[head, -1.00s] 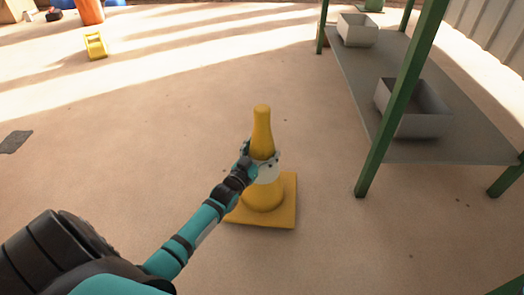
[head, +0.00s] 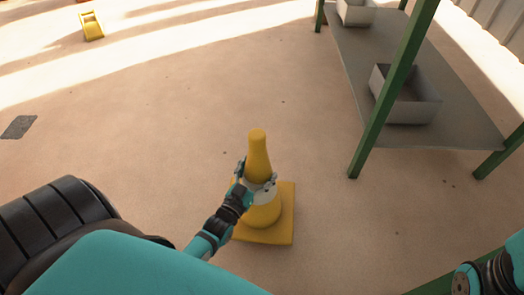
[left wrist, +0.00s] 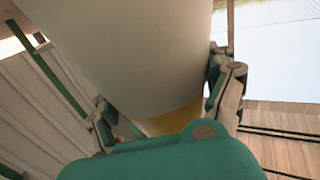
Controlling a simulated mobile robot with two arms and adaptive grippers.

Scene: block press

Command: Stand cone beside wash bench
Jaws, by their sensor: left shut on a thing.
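The yellow cone (head: 262,212), with a pale band and a square base, is upright in the middle of the head view. My left gripper (head: 257,186) is shut around its middle, at the band. In the left wrist view the cone's pale band (left wrist: 130,50) fills much of the picture between the fingers (left wrist: 165,100). I cannot tell whether the base touches the floor. The wash bench (head: 355,70), with a grey top and green legs, stands to the right, apart from the cone. Part of my right arm shows at the bottom right; its fingers are not visible.
Grey basins stand on the bench, one near (head: 405,95) and one farther back (head: 355,12). A green bench leg (head: 365,150) stands right of the cone, with bare floor between. A yellow object (head: 91,26) and a dark floor patch (head: 19,127) are at left.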

